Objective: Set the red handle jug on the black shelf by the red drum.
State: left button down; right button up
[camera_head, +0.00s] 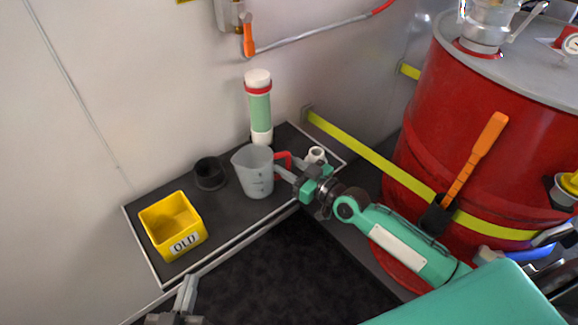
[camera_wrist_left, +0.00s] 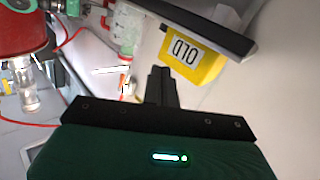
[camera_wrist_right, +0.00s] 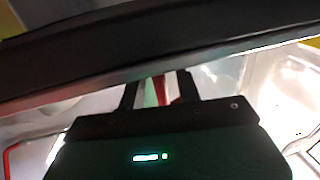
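The grey translucent jug (camera_head: 253,172) with a red handle (camera_head: 284,160) stands upright on the black shelf (camera_head: 226,205) in the head view. The red drum (camera_head: 425,150) stands to the right. My right gripper (camera_head: 287,174) is at the handle side of the jug. In the right wrist view its fingers (camera_wrist_right: 160,90) are apart, with a narrow red strip between them; firm contact does not show. My left gripper (camera_head: 187,293) is low at the left, in front of the shelf. Its fingers (camera_wrist_left: 163,88) are together and empty in the left wrist view.
A yellow box marked OLD (camera_head: 175,226) and a black cup (camera_head: 209,174) stand left of the jug. A green and white cylinder (camera_head: 260,108) stands behind it. A white fitting (camera_head: 316,155) lies to its right. A yellow strap (camera_head: 370,162) runs to the drum.

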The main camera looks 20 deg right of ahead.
jog(key=shift+r, duration=0.1)
